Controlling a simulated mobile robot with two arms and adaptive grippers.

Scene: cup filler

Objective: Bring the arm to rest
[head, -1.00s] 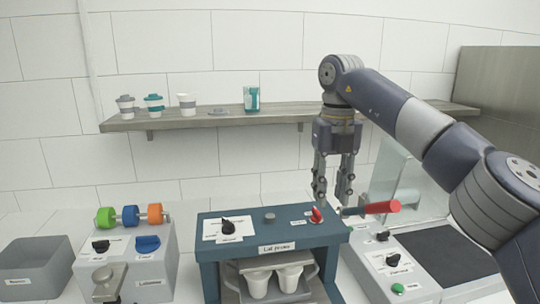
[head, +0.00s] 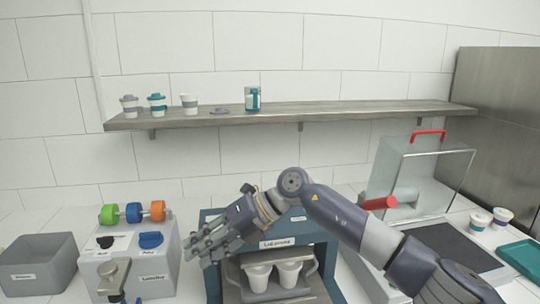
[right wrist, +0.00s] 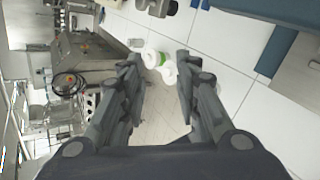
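My right gripper (head: 196,246) points left, above the gap between the press and the grey dispenser box. In the right wrist view its two fingers (right wrist: 158,62) stand apart with nothing between them. The arm hides the top of the press. Two white cups (head: 258,278) stand inside the press, below the arm. My left gripper is not in view.
The grey dispenser (head: 150,268) with coloured knobs and a grey bin (head: 38,265) stand at left. A clear cover (head: 425,170) with a red handle stands at right, near lidded cups (head: 480,220) and a teal tray (head: 522,256). A shelf (head: 350,112) holds cups behind.

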